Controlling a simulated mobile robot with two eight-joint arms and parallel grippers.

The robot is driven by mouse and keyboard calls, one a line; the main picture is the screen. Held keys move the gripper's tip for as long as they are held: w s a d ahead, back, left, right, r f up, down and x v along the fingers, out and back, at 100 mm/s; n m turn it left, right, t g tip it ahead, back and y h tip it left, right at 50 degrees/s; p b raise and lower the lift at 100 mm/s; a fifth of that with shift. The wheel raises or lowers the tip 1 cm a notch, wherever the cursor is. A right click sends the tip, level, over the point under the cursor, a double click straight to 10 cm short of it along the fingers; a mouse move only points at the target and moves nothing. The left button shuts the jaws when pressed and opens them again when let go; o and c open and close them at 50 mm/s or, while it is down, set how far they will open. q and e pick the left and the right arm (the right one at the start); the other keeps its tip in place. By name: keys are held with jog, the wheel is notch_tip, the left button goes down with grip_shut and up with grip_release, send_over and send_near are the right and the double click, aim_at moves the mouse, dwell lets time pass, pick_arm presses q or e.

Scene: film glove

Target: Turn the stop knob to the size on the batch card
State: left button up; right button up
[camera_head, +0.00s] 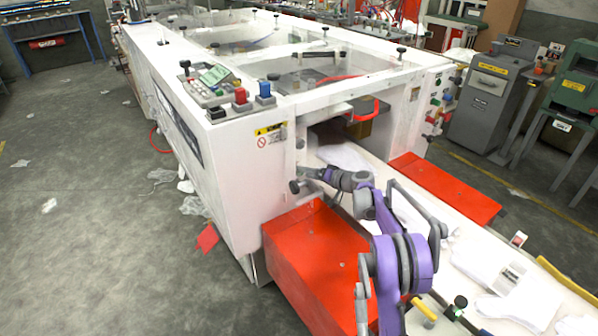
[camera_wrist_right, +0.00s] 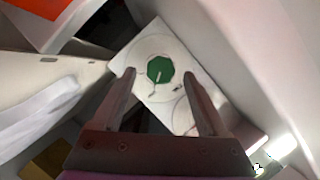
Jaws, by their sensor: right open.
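In the right wrist view, a green many-sided knob (camera_wrist_right: 160,69) sits on a pale round dial on a white plate (camera_wrist_right: 146,50). A thin light pointer runs from its middle down and slightly left. The dial's marks are too small to read. My right gripper (camera_wrist_right: 159,76) is open, one finger on each side of the knob, with space on both sides. In the head view, my right gripper (camera_head: 304,178) is at the white machine's (camera_head: 235,170) front end, where the knob cannot be made out. I cannot identify the batch card. My left gripper is not in view.
Red guards (camera_head: 320,255) flank a white belt (camera_head: 375,180) bearing pale gloves. A second round dial (camera_wrist_right: 183,117) lies partly behind my right finger. A control panel (camera_head: 222,88) with coloured buttons sits on the machine's corner. Open floor (camera_head: 110,230) lies at left.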

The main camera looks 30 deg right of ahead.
jog(key=shift+x, duration=1.8)
grip_shut()
